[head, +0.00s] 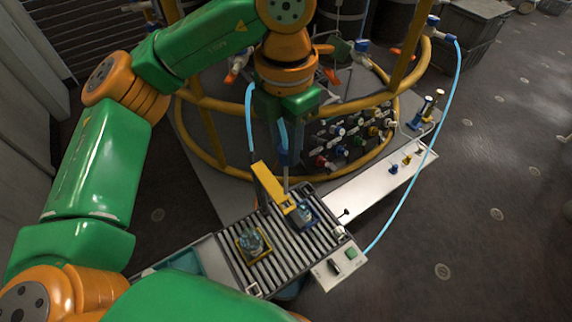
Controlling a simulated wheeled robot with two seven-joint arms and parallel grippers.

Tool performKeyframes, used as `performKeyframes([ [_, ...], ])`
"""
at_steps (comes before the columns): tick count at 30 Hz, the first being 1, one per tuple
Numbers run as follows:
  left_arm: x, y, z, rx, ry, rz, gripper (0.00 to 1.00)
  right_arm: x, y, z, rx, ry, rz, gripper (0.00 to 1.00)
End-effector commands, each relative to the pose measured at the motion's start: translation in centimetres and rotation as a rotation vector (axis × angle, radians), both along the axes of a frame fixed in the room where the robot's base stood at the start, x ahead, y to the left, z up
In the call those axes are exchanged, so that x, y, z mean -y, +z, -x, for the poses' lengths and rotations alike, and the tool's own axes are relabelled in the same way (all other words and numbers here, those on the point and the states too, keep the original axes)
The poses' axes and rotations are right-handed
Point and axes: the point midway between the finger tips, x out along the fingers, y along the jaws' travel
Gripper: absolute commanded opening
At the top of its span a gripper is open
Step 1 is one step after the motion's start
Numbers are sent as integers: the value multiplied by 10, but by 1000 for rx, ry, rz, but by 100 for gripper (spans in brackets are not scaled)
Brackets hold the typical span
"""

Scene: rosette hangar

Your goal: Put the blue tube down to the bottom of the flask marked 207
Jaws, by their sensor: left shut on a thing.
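A light blue tube (251,122) bends up beside my left gripper (285,122), which is shut on it above the conveyor. Below the grip, a dark blue part and a thin pale length point down beside a yellow bracket (270,184). One glass flask (305,211) stands in a blue holder under the bracket's lower end. Another flask (252,242) stands in a yellow holder nearer to me. Their markings are too small to read, so I cannot tell which is 207. I cannot tell whether the thin end is inside a flask. My right gripper is not in view.
The flasks stand on a roller conveyor (280,262) with a switch box (338,265) at its end. A yellow ring frame (220,165) with valves is behind. Another blue hose (436,140) curves down on the right.

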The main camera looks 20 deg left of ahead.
Motion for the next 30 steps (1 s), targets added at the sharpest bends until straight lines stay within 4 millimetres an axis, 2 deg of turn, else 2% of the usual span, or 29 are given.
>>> performKeyframes([
  [6, 0, 30, 0, 0, 0, 0, 0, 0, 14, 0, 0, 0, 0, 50],
  [30, 0, 85, 0, 0, 0, 0, 0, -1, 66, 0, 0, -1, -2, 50],
])
